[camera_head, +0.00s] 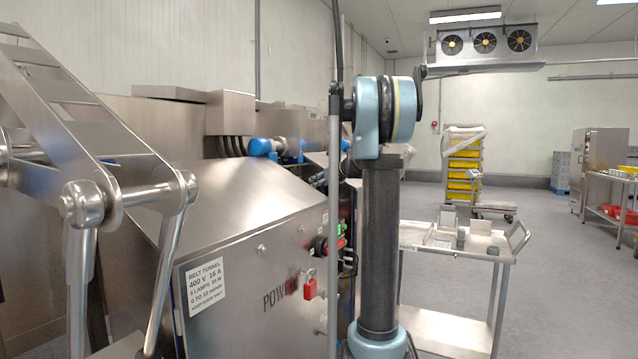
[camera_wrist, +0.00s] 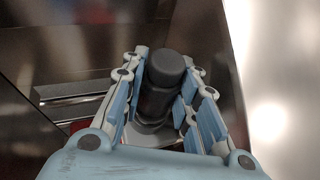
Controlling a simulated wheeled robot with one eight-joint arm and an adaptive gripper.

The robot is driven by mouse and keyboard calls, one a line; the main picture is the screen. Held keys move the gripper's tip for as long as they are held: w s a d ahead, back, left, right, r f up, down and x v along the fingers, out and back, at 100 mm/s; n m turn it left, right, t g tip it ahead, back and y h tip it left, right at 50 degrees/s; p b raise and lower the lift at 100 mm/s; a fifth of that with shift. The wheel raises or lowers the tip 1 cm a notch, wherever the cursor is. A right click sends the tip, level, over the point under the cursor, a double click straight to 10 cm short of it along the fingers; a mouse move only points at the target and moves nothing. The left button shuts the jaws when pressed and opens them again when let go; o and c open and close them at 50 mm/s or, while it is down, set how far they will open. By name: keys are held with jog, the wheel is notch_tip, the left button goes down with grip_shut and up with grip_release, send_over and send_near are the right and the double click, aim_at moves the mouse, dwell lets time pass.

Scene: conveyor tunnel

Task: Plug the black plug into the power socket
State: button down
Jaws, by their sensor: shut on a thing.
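In the wrist view my gripper (camera_wrist: 163,100) is shut on the black plug (camera_wrist: 165,72), a dark cylinder with a rounded cap. Its blue-padded fingers lie on both sides of the plug. Below the plug a grey round rim (camera_wrist: 150,138) shows partly; I cannot tell whether the plug touches it or is in a socket. In the head view my arm stands upright in front of the steel machine, and my gripper, the plug and the power socket are not clearly visible there.
The steel belt tunnel (camera_head: 240,225) fills the left, with a red padlock (camera_head: 309,285) and "POWER" lettering on its side panel. A steel trolley (camera_head: 450,322) stands right of my arm. A yellow-bin rack (camera_head: 463,165) stands farther back.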

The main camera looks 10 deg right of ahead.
jog(key=shift+f, duration=0.3)
jog(key=c, duration=1.2)
grip_release()
jog(key=v, duration=1.1)
jog(key=shift+s+d+r, duration=0.1)
jog(key=shift+s+d, duration=0.15)
jog(key=shift+s, duration=0.1)
